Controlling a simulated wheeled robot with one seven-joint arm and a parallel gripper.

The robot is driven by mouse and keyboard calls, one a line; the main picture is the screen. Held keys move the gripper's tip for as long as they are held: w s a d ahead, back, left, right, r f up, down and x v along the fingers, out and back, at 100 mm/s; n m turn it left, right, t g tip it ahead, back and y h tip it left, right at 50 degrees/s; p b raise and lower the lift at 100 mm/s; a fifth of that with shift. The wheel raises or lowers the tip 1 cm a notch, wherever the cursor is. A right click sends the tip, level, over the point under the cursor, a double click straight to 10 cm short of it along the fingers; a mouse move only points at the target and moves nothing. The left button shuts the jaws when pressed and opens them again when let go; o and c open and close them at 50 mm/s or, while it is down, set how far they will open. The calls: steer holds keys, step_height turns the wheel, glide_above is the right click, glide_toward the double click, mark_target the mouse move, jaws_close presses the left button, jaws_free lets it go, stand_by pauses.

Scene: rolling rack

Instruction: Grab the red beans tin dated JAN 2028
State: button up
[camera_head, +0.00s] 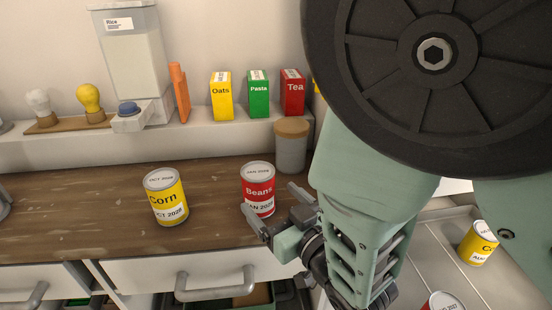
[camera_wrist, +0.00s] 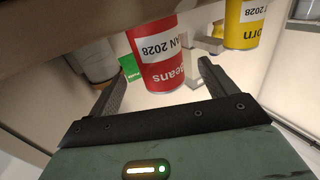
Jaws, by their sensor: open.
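The red Beans tin (camera_head: 258,190) stands upright on the brown wooden counter, its label reading JAN 2028 with the first letter partly cut off. My gripper (camera_head: 271,202) is open at the tin's near right side, with one finger in front of it and the other to its right. In the wrist view the tin (camera_wrist: 158,62) appears upside down between the two spread fingers (camera_wrist: 162,72). The fingers do not grip it; I cannot tell whether either one touches it.
A yellow Corn tin (camera_head: 166,198) stands left of the Beans tin. A lidded canister (camera_head: 291,150) is close behind it. Oats (camera_head: 221,97), Pasta (camera_head: 258,95) and Tea (camera_head: 292,93) boxes stand on the back ledge. Another yellow tin (camera_head: 478,244) and a red tin (camera_head: 442,302) are at lower right.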

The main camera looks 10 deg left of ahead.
mark_target(258, 185)
steer(key=shift+p+x, duration=0.75)
steer(key=shift+x, duration=2.25)
steer(key=c, duration=1.1)
steer(key=shift+r, duration=0.1)
steer(key=shift+c, duration=1.2)
